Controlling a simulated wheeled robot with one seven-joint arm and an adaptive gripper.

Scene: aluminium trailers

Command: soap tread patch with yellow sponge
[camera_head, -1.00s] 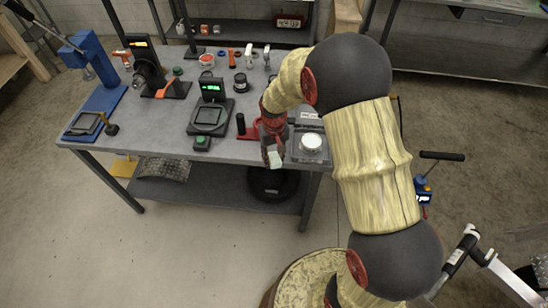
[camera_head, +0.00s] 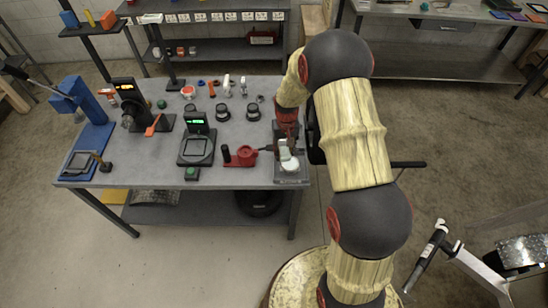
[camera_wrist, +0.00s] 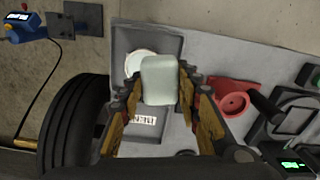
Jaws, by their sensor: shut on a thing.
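My gripper (camera_wrist: 155,95) is shut on a pale whitish-green block (camera_wrist: 158,80), with one finger on each side. In the head view the pale block (camera_head: 285,149) is over a grey tray (camera_head: 290,179) at the table's right end. A round white disc (camera_wrist: 138,62) lies in the tray, partly hidden by the block; I cannot tell if they touch. A small yellow piece (camera_head: 89,18) is on a dark stand at the upper left; I cannot tell if it is a sponge. A tread-patterned metal plate (camera_head: 525,250) is at the right edge.
The grey table (camera_head: 238,177) carries a red holder (camera_head: 243,156) left of the tray, a scale (camera_head: 197,148) and a blue press (camera_head: 85,110). A black tyre (camera_head: 258,203) lies on the lower shelf. Another patterned plate (camera_head: 155,197) is there too.

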